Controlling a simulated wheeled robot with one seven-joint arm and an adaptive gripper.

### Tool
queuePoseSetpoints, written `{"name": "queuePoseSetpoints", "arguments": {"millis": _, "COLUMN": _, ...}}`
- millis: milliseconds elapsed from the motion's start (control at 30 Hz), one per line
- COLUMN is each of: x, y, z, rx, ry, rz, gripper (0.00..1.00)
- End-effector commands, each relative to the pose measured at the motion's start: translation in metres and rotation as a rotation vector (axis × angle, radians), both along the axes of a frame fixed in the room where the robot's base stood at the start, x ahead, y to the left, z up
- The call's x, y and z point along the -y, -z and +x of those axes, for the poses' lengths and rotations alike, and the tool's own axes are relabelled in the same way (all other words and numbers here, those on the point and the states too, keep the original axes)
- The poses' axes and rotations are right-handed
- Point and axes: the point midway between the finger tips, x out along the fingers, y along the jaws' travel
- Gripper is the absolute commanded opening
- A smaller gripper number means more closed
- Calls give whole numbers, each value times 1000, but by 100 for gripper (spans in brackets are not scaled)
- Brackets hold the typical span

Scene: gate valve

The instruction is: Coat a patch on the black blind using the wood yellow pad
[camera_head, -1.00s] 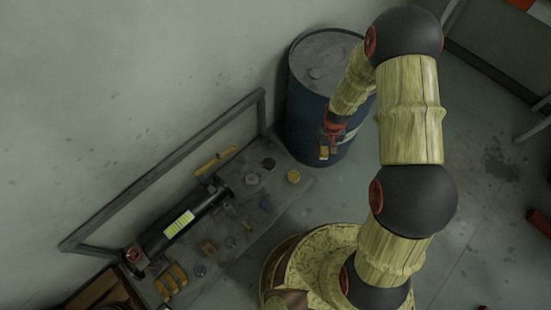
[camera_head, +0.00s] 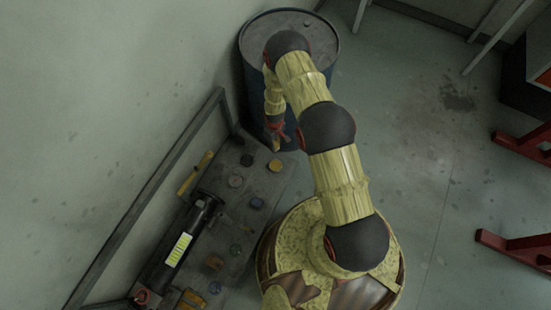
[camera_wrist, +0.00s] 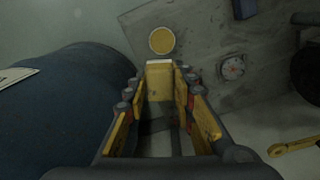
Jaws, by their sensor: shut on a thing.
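My gripper (camera_head: 278,134) is beside the drum, over the far end of the low bench (camera_head: 222,225). In the wrist view my gripper (camera_wrist: 160,88) is shut on a yellow block with a pale end, which looks like the wood yellow pad (camera_wrist: 159,80). The pad also shows small below the gripper in the head view (camera_head: 276,146). Several small round pieces lie on the bench. The dark disc (camera_head: 247,160) near its far end may be the black blind, but I cannot tell for sure. A yellow disc (camera_wrist: 162,40) lies just beyond the pad in the wrist view.
A blue drum (camera_head: 252,90) stands close to the gripper and fills the left of the wrist view (camera_wrist: 60,110). A grey frame (camera_head: 150,195) stands along the wall.

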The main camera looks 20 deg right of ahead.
Motion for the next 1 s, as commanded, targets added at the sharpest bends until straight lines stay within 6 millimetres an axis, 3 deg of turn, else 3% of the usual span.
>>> {"name": "queuePoseSetpoints", "arguments": {"millis": 33, "x": 0, "y": 19, "z": -2, "rx": -4, "ry": -24, "rz": 0, "gripper": 5}}
{"name": "queuePoseSetpoints", "arguments": {"millis": 200, "x": 0, "y": 68, "z": -4, "rx": -3, "ry": -109, "rz": 0, "gripper": 5}}
{"name": "queuePoseSetpoints", "arguments": {"millis": 400, "x": 0, "y": 113, "z": -10, "rx": -2, "ry": -186, "rz": 0, "gripper": 5}}
{"name": "queuePoseSetpoints", "arguments": {"millis": 533, "x": 0, "y": 128, "z": -13, "rx": 0, "ry": -215, "rz": 0, "gripper": 5}}
{"name": "queuePoseSetpoints", "arguments": {"millis": 1000, "x": 0, "y": 154, "z": -14, "rx": 0, "ry": -229, "rz": 0, "gripper": 5}}
